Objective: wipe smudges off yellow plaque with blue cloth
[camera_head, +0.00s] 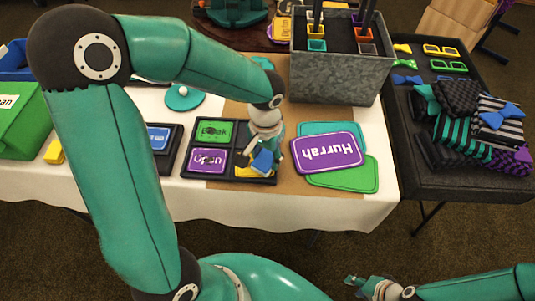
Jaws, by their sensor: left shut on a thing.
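The yellow plaque (254,172) lies in the lower right compartment of a black tray (184,166) on the table, mostly hidden by my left gripper and the cloth. My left gripper (262,150) points down over that compartment, shut on the blue cloth (263,161). The cloth is at the plaque; whether it touches the surface I cannot tell. No smudges can be made out. My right gripper (354,286) is off the table's front edge at the lower right, away from the plaque; its fingers are too small to judge.
In the same tray are a green plaque (214,131) and a purple plaque (207,160). A purple Hurrah sign (327,152) overlaps a green one (352,178) to the right. A grey metal bin (337,80) stands behind. A dark table with bow ties (407,79) is at right.

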